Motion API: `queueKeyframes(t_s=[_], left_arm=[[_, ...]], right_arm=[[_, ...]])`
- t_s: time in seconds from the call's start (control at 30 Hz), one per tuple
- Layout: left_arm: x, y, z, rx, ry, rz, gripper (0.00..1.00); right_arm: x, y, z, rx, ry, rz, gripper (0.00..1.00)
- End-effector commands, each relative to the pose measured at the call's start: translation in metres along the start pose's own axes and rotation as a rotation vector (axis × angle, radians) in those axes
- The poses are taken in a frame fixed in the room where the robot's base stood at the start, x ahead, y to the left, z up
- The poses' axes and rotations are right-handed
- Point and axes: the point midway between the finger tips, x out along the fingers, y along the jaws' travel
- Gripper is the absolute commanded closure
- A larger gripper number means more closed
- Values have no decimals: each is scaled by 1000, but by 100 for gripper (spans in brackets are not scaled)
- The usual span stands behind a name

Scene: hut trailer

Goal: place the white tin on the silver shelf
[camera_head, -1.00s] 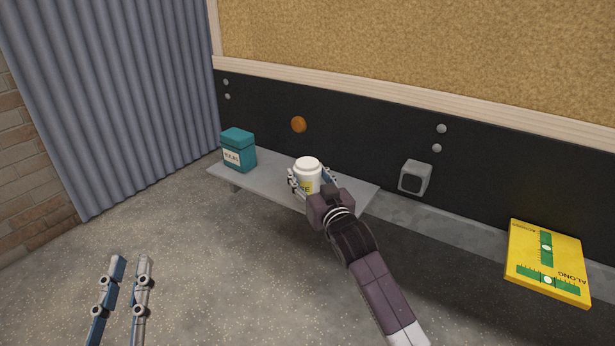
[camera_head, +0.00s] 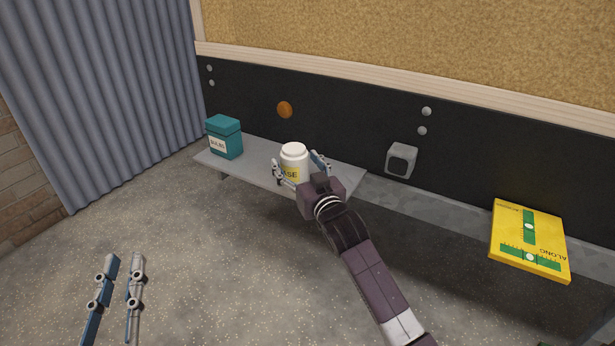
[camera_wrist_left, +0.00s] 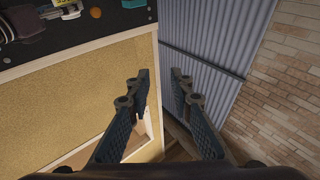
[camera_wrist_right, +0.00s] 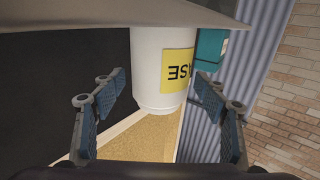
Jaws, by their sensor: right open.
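The white tin (camera_head: 294,158) with a yellow label stands upright on the silver shelf (camera_head: 243,175), near the shelf's middle. My right gripper (camera_head: 298,166) is open with its fingers on either side of the tin. In the right wrist view the tin (camera_wrist_right: 160,70) is upside down, ahead of the spread fingers (camera_wrist_right: 157,95), with a gap on each side. My left gripper (camera_head: 120,262) is open and empty, low at the left over the floor. It also shows open in the left wrist view (camera_wrist_left: 158,78).
A teal box (camera_head: 224,140) stands on the shelf's left end. A grey block (camera_head: 402,161) and a yellow level package (camera_head: 530,240) are to the right. A black wall panel (camera_head: 350,125) backs the shelf. The shelf's front left stretch is clear.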

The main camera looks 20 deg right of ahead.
Motion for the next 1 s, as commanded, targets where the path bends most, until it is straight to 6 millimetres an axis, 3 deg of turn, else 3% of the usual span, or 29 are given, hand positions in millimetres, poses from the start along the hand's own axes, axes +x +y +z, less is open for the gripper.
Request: queueKeyframes(t_s=[0.4,0.7,0.83,1.0], left_arm=[[-27,-12,86,9,-423,-24,80],[-48,-16,116,10,-578,-33,80],[-50,-16,118,10,-590,-34,80],[-50,-16,118,10,-589,-34,80]], right_arm=[[-73,0,-2,0,-2,0,33],[-104,-1,1,0,-6,-2,33],[-133,-21,22,-10,-67,-32,33],[-203,-66,58,-31,-213,-118,33]])
